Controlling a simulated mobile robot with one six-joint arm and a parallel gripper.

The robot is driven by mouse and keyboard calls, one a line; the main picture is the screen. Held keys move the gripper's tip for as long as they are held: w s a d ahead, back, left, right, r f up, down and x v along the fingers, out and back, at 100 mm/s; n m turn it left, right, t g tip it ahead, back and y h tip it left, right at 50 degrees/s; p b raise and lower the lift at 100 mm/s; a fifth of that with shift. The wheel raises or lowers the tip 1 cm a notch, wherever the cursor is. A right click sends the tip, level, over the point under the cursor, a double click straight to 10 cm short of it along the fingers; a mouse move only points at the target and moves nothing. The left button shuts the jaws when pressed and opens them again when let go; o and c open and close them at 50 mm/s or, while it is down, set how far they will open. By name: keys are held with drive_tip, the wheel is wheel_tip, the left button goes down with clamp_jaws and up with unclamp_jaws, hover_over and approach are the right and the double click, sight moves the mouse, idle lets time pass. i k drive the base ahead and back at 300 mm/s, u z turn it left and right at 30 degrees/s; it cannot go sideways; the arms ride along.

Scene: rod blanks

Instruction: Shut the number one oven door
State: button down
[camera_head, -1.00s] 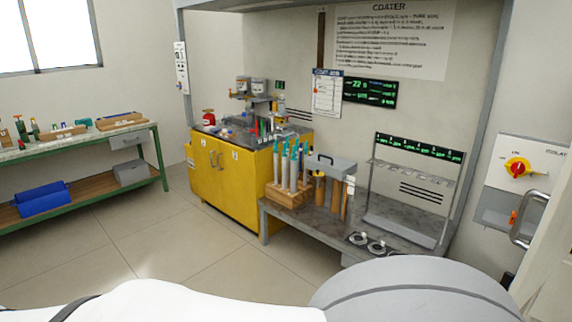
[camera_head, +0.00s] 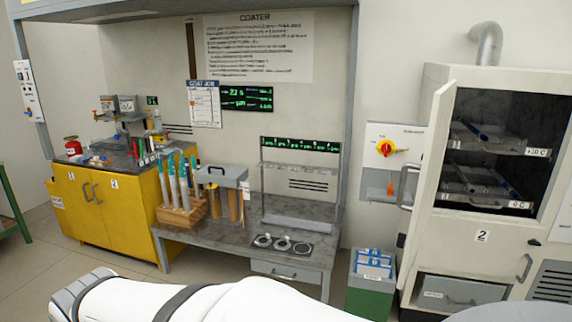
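A cream oven cabinet (camera_head: 440,232) stands at the right edge of the view. Its upper door (camera_head: 427,165) is swung open to the left and seen at a steep angle, with a metal handle (camera_head: 406,186). The dark chamber (camera_head: 512,108) behind it is exposed, with trays (camera_head: 490,185) on two levels. A label "2" (camera_head: 482,236) is on the panel below the opening. I see no label "1" on the oven; the open door's outer face is mostly turned away. My white arm crosses the bottom of the view; my gripper is not in view.
A green and grey bin (camera_head: 370,285) stands on the floor just left of the oven. A grey bench (camera_head: 215,240) with a rod block and rack lies left of it, then a yellow cabinet (camera_head: 105,205). A red switch (camera_head: 385,147) is on the wall beside the door.

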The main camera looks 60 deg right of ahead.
sight(442, 105)
drive_tip(key=z, duration=1.55)
drive_tip(key=k, duration=0.1)
drive_tip(key=z, duration=1.4)
drive_tip(key=i, duration=1.05)
drive_tip(key=u, duration=0.8)
drive_tip(key=k, duration=0.7)
drive_tip(key=z, duration=0.35)
